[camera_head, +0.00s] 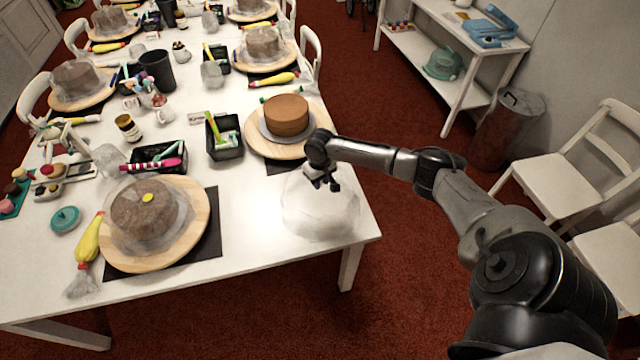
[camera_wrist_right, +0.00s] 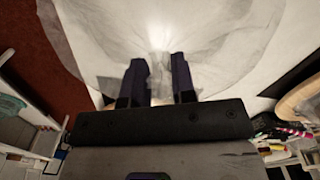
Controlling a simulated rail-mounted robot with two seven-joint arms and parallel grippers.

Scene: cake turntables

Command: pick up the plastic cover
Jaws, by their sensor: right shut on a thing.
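The plastic cover (camera_head: 318,212) is a clear, whitish dome at the right front corner of the white table. My right gripper (camera_head: 322,182) is at the top of it, shut on its knob. In the right wrist view the cover (camera_wrist_right: 215,35) spreads out beyond the fingers, and my right gripper (camera_wrist_right: 160,78) has the knob between its two fingertips. I cannot tell whether the cover's rim touches the table. My left gripper is not in view.
A brown cake (camera_head: 286,115) without a cover stands on a round wooden turntable (camera_head: 262,146) just behind. A covered cake (camera_head: 145,212) stands on another turntable to the left. A black bin (camera_head: 224,137) with tools is between them. White chairs (camera_head: 562,160) stand at the right.

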